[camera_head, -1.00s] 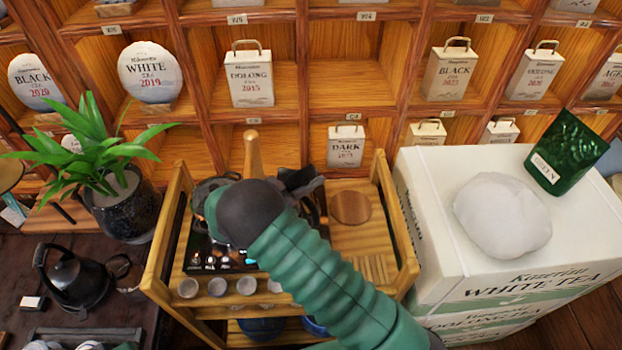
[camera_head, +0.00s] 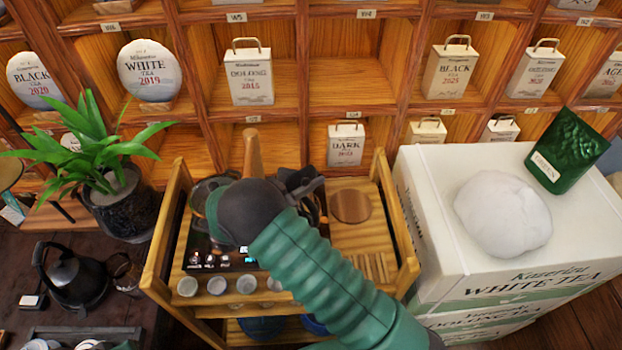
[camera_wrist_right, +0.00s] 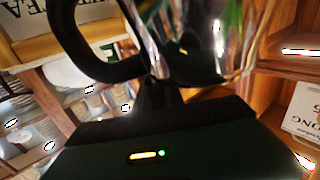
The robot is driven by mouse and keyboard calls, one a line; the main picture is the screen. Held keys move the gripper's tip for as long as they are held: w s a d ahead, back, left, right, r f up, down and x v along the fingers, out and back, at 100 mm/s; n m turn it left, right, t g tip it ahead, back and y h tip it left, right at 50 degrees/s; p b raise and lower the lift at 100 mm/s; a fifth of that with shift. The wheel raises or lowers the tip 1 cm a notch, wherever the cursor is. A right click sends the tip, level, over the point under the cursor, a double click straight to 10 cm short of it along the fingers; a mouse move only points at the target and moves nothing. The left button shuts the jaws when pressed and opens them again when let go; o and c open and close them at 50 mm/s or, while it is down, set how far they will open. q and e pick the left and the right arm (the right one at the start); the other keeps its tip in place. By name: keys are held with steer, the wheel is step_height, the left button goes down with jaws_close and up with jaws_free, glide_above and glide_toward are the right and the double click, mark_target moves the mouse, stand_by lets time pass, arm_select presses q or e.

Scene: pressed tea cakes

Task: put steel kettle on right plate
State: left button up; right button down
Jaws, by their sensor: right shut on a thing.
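My right arm reaches over the wooden tea cart, and its dark wrist hides much of the cart top. My right gripper (camera_head: 300,182) is partly hidden behind the wrist in the head view. In the right wrist view it is shut on the black loop handle of the steel kettle (camera_wrist_right: 90,65). The kettle's mirror-like body fills much of the upper middle there, and I cannot tell its height above the cart. The right plate (camera_head: 350,206), round and brown, lies bare on the cart's right half. My left gripper is not in view.
Small cups (camera_head: 216,286) line the cart's front edge. The cart's side rail (camera_head: 397,225) borders the plate's right side. A white carton (camera_head: 425,185) stands to the right, and a potted plant (camera_head: 125,208) and black kettle (camera_head: 75,278) to the left. Shelves rise behind.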

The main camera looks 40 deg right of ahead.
steer(key=c, duration=1.7)
jaws_free()
steer(key=shift+f, duration=0.15)
steer(key=shift+a, duration=0.95)
steer(key=a+b, duration=0.1)
steer(key=a, duration=0.8)
steer(key=shift+a, duration=0.1)
